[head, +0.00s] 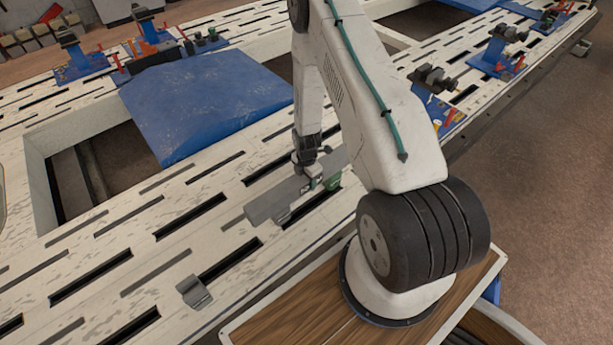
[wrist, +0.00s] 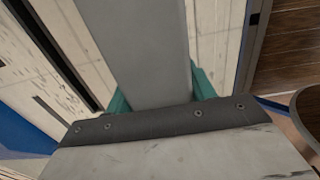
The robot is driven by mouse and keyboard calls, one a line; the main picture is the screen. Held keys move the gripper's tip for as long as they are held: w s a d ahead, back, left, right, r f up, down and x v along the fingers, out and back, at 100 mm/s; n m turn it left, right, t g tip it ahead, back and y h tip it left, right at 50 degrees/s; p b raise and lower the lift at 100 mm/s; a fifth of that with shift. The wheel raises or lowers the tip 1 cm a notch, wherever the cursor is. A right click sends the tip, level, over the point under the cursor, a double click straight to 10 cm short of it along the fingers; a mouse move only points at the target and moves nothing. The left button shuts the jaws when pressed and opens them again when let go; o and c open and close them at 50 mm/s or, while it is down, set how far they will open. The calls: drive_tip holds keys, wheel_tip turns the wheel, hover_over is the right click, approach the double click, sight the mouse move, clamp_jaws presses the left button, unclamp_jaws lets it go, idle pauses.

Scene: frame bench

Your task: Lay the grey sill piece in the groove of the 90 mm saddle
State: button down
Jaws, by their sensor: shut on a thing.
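The grey sill piece (head: 266,206) is a long straight bar, held level or nearly so over the slotted pale bench. My gripper (head: 314,180) is shut on it partway along its length. In the wrist view the sill piece (wrist: 145,50) runs up the picture between the teal fingers of my gripper (wrist: 160,92). A small grey saddle (head: 283,215) shows just under the bar's near end; I cannot tell whether they touch. Another grey saddle (head: 194,291) stands clear at the front left. No size marking is readable.
A blue cover (head: 200,100) lies on the bench behind. Blue clamp fixtures stand at the back left (head: 80,62) and right (head: 497,58). An open gap (head: 95,170) lies at the left. The slotted bench top between the front saddle and the bar is clear.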

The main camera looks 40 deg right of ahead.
drive_tip(key=shift+f, duration=0.1)
idle(0.3)
drive_tip(key=c, duration=0.6)
unclamp_jaws()
drive_tip(key=shift+o, duration=0.8)
wheel_tip(320, 180, up, 8)
drive_tip(key=shift+f, duration=0.1)
